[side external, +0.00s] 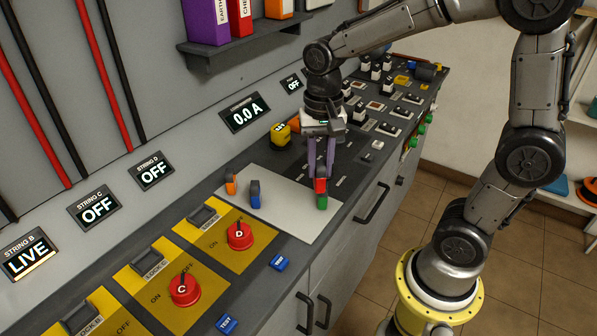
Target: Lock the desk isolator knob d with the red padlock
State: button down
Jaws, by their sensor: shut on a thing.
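The red padlock (320,186) is between the fingertips of my gripper (320,178), which points down and is shut on it over the right end of a pale mat (285,220). A green padlock (322,203) shows directly below the red one in the picture; whether they touch is unclear. The red knob D (240,235) sits on a yellow plate to the left and nearer the camera, apart from my gripper. A dark lock part (204,216) stands at the back of that plate. The String D display (152,171) reads OFF.
An orange padlock (230,185) and a blue padlock (254,194) stand on the mat's left part. Knob C (184,289) is beside D's plate. A yellow device (281,135) stands behind my gripper. A shelf (245,42) juts from the wall above.

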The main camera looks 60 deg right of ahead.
jog(key=s+r, duration=0.3)
jog(key=s, duration=0.3)
notch_tip(320, 180, up, 4)
jog(key=m, duration=0.5)
send_over(318, 164)
jog(key=shift+f, duration=0.1)
jog(key=w+a+f+m, duration=0.15)
jog(key=w+a, duration=0.25)
jog(key=w, duration=0.6)
jog(key=w+a+f+m, duration=0.15)
jog(key=w+a, duration=0.35)
jog(key=w, duration=0.6)
jog(key=shift+w+a+f, duration=0.35)
jog(key=shift+a+f, duration=0.4)
jog(key=shift+f, duration=1.4)
jog(key=shift+w+a+f, duration=0.4)
jog(key=shift+a+f, duration=0.4)
jog(key=shift+f, duration=1.3)
jog(key=shift+w+a+f, duration=0.35)
jog(key=shift+a+f, duration=0.4)
jog(key=shift+f, duration=1.4)
jog(key=shift+f, duration=0.65)
jog(key=c, duration=1)
grip_release()
